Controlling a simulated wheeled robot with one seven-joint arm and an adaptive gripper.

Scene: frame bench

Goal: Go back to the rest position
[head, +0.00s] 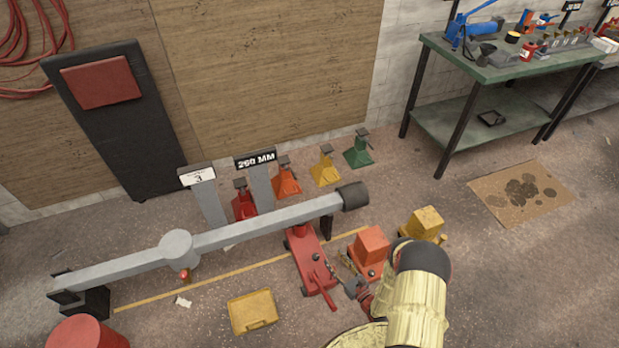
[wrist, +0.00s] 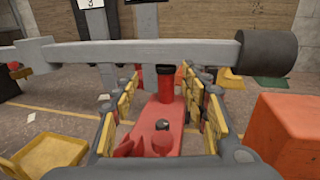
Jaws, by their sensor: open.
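My gripper (wrist: 160,120) is open, its yellow-padded fingers spread on either side of the view in the wrist view. Between and beyond the fingers is the red floor jack (wrist: 148,130), with nothing seen clasped. In the head view my yellow-sleeved arm reaches in from the bottom right, and the gripper (head: 355,288) is beside the handle end of the red jack (head: 309,262). The jack lies under the long grey beam (head: 255,232). The beam also crosses the wrist view (wrist: 130,52), ending in a dark cylinder at the right.
An orange block-shaped unit (head: 371,246) and a yellow one (head: 424,222) stand close to my arm. A yellow tray (head: 252,311) lies left of the jack. Coloured stands, including a green one (head: 358,152), line the wall. A green workbench (head: 500,68) is at the upper right.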

